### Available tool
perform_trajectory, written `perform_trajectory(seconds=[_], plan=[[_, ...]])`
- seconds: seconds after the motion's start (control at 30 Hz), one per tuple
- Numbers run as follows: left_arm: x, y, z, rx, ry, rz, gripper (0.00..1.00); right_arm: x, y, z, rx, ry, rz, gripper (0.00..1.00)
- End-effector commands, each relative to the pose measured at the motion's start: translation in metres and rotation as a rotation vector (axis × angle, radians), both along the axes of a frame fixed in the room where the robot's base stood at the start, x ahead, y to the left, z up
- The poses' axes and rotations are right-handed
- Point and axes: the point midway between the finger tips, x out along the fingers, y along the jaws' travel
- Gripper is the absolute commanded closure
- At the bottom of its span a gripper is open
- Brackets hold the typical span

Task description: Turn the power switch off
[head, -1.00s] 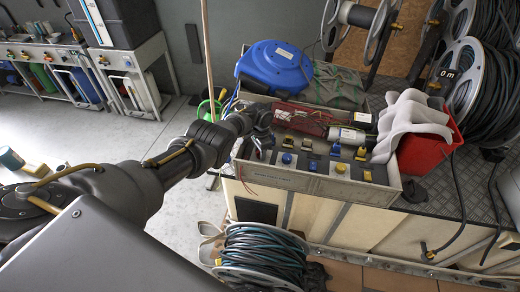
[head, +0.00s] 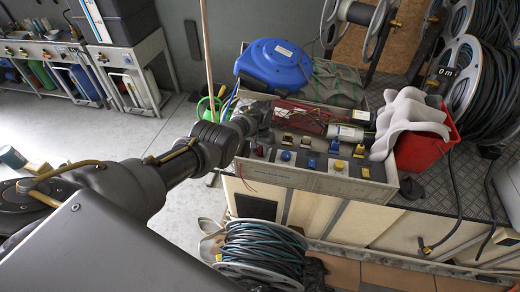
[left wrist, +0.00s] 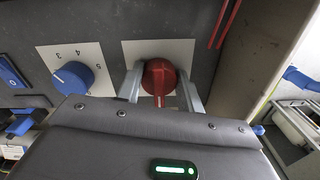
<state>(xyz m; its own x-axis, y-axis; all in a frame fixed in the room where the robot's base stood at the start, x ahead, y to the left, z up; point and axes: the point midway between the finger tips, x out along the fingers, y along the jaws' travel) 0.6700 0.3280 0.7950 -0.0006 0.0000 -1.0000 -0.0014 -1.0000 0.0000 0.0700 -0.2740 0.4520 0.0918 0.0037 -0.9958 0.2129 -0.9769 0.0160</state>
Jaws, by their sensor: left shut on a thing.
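The power switch is a red rotary knob (left wrist: 159,78) on a white plate, set in a grey panel (left wrist: 226,62) in the left wrist view. Its grip bar points down in that picture, toward my gripper. My left gripper (left wrist: 160,92) has one finger on each side of the knob and is shut on it. In the head view my left gripper (head: 262,122) is at the left end of the grey control box (head: 312,179), and the arm covers part of that end. My right gripper is in neither view.
A blue numbered dial (left wrist: 73,78) sits beside the switch. The box top holds several coloured knobs and sockets. A blue hose reel (head: 273,65) stands behind, and a red bin (head: 425,145) with grey cloth stands at right. A wound hose reel (head: 262,252) is below.

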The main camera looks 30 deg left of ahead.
Motion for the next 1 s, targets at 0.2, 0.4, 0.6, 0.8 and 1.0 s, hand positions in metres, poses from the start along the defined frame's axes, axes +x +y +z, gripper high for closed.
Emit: perform_trajectory(seconds=[0.2, 0.4, 0.6, 0.8, 1.0], plan=[[0.001, 0.000, 0.001, -0.001, -0.002, 0.011, 0.86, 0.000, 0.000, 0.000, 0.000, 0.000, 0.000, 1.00], [0.001, 0.000, 0.001, 0.000, -0.002, 0.011, 0.86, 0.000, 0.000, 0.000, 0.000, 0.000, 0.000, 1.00], [0.001, 0.000, 0.000, 0.000, -0.002, 0.010, 0.42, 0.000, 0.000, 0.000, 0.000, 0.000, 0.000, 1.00], [0.000, 0.000, 0.000, 0.000, -0.001, 0.009, 0.41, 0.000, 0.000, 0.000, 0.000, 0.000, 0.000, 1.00], [0.001, 0.000, 0.011, 0.000, -0.003, 0.009, 0.41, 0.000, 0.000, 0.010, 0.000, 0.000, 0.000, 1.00]])
